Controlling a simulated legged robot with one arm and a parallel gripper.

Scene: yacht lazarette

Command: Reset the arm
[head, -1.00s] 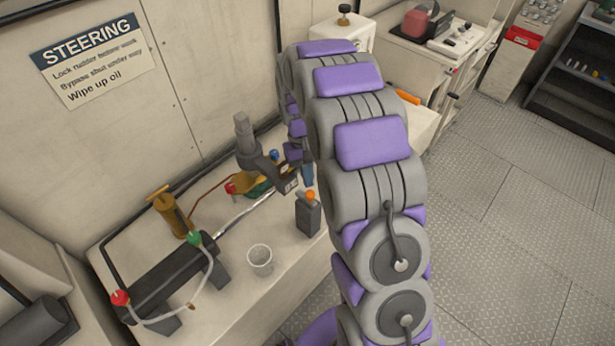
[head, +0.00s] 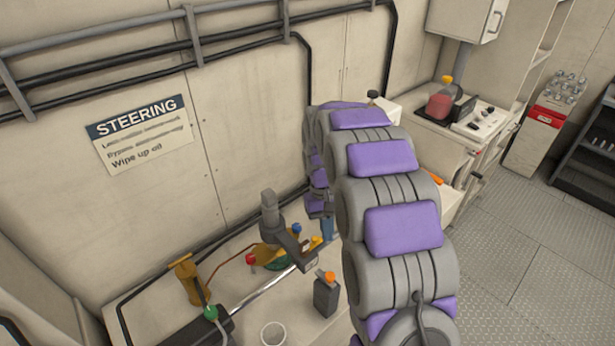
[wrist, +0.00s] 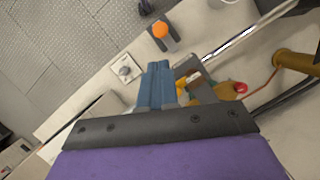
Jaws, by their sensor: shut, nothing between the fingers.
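My purple and grey arm (head: 403,228) rises through the right middle of the head view and bends over toward the bench. My gripper (head: 327,232) is mostly hidden behind the arm there; only a bit of blue finger shows. In the wrist view the blue fingers of my gripper (wrist: 157,72) lie side by side, shut and empty. They hang over the bench, near a dark box with an orange knob (head: 326,294), which also shows in the wrist view (wrist: 162,34). I cannot tell how high the fingers are.
The bench (head: 240,325) carries a brass cylinder (head: 190,280), a steering linkage with a grey post (head: 270,215), red, green and blue knobs, and a clear cup (head: 273,334). A wall with pipes and a STEERING sign (head: 139,134) stands behind. Open metal floor (head: 500,275) lies right.

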